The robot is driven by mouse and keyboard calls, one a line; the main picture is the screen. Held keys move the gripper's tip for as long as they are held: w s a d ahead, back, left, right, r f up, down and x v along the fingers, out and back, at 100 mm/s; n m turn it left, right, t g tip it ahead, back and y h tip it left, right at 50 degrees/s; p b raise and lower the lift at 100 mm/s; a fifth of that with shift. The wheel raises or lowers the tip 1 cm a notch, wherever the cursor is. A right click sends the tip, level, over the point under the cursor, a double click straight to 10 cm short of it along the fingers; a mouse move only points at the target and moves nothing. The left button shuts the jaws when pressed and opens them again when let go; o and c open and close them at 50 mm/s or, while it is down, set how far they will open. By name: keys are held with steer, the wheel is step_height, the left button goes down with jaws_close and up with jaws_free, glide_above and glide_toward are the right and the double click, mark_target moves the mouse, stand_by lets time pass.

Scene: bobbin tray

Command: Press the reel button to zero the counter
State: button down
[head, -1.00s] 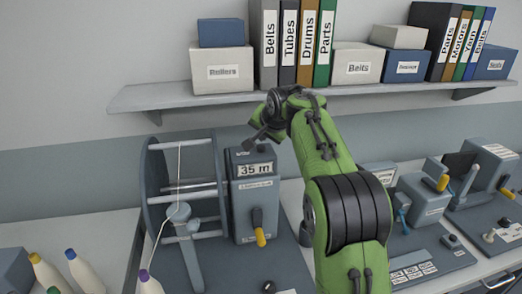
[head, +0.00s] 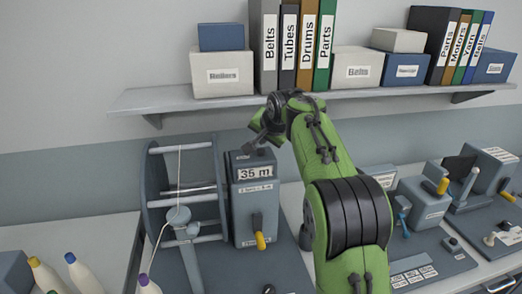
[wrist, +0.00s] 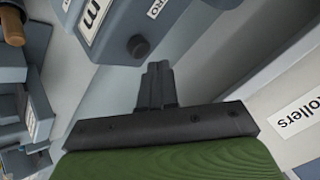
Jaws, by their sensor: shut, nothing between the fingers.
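The grey counter box (head: 257,211) stands to the right of the reel (head: 152,190), and its display (head: 255,173) reads 35 m. My gripper (head: 255,144) is over the top of the box in the head view. In the wrist view, its fingers (wrist: 158,72) are shut and empty. A dark round button (wrist: 138,46) is on the box there, beside a partly cut-off label ending in "RO". The fingertips appear close to the button; I cannot tell whether they touch it. In the head view the button is not clearly visible.
A shelf (head: 170,99) with boxes and binders runs above. Cones of yarn (head: 83,274) stand at lower left; other machines (head: 425,200) stand at right.

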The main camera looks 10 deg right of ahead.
mark_target(263, 151)
steer(key=shift+f, duration=0.1)
stand_by(0.7)
steer(key=shift+f, duration=0.35)
steer(key=shift+f+b, duration=0.55)
steer(key=shift+b, duration=0.1)
stand_by(0.5)
steer(key=shift+r, duration=0.15)
steer(key=shift+r+p, duration=0.85)
steer(key=shift+p, duration=0.2)
step_height(263, 151, up, 5)
steer(key=p, duration=0.5)
steer(key=shift+r, duration=0.1)
